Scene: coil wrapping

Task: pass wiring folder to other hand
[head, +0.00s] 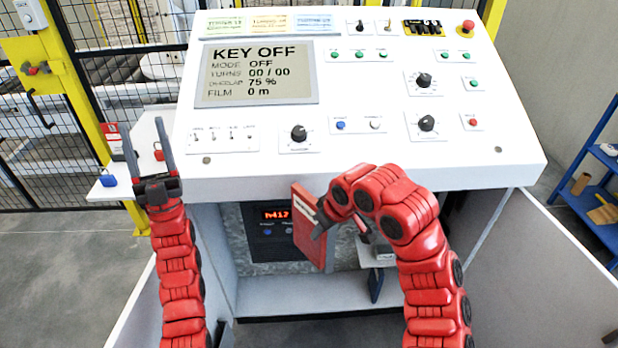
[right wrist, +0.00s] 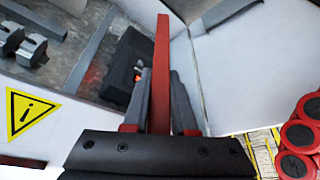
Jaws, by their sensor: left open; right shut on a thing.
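The wiring folder (head: 310,228) is a thin red folder, held upright in front of the open cabinet below the control panel. My right gripper (head: 322,218) is shut on it. In the right wrist view the folder (right wrist: 161,70) stands edge-on between the two fingers of my right gripper (right wrist: 160,105). My left gripper (head: 148,150) is open and empty, its fingers pointing up, left of the panel and apart from the folder. Part of the folder is hidden behind my right gripper and arm.
The white control panel (head: 370,150) has knobs, switches and a screen reading KEY OFF. Below it, the open cabinet (head: 275,290) holds a unit with a red display (head: 276,214). A small side shelf (head: 110,191) carries padlocks. A blue rack (head: 600,160) stands at the right.

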